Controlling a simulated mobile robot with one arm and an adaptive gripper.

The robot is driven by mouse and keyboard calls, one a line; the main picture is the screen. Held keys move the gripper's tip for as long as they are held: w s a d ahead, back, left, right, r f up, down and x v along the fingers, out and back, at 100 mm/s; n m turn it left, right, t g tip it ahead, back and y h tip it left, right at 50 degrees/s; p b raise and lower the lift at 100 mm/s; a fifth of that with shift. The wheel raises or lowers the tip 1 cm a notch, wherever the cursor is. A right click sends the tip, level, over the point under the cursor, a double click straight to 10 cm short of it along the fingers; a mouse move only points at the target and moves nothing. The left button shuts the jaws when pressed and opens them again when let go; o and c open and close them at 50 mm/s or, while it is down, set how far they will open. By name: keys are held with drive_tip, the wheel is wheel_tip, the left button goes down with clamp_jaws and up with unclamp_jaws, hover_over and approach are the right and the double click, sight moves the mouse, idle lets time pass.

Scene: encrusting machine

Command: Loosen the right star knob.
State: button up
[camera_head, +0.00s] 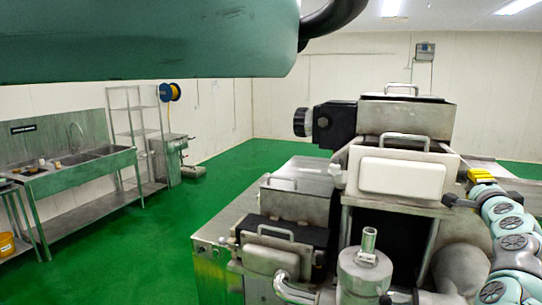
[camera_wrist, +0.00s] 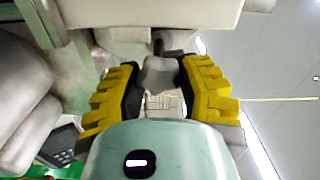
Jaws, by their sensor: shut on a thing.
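The right star knob (camera_wrist: 160,76) is a grey lobed knob on a short dark stem in the wrist view. It sits between the two yellow, ridged fingers of my gripper (camera_wrist: 160,72), and their dark inner pads are against its sides. My gripper is shut on it. In the head view my gripper (camera_head: 478,176) shows as a bit of yellow at the right side of the machine's upper housing (camera_head: 403,178). I cannot make out the right knob clearly there. A pale knob (camera_head: 338,174) shows on the housing's left side.
The encrusting machine (camera_head: 225,245) fills the lower right of the head view, with a metal cylinder (camera_head: 366,270) in front. A sink bench (camera_head: 85,172) and a rack (camera_head: 130,120) stand at the left wall. Green floor (camera_head: 190,220) between them is clear.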

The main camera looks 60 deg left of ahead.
drive_tip(key=shift+f+m, duration=0.15)
drive_tip(key=shift+m, duration=0.35)
drive_tip(key=o, duration=1.2)
drive_tip(key=shift+c, duration=0.2)
drive_tip(key=v, duration=1.2)
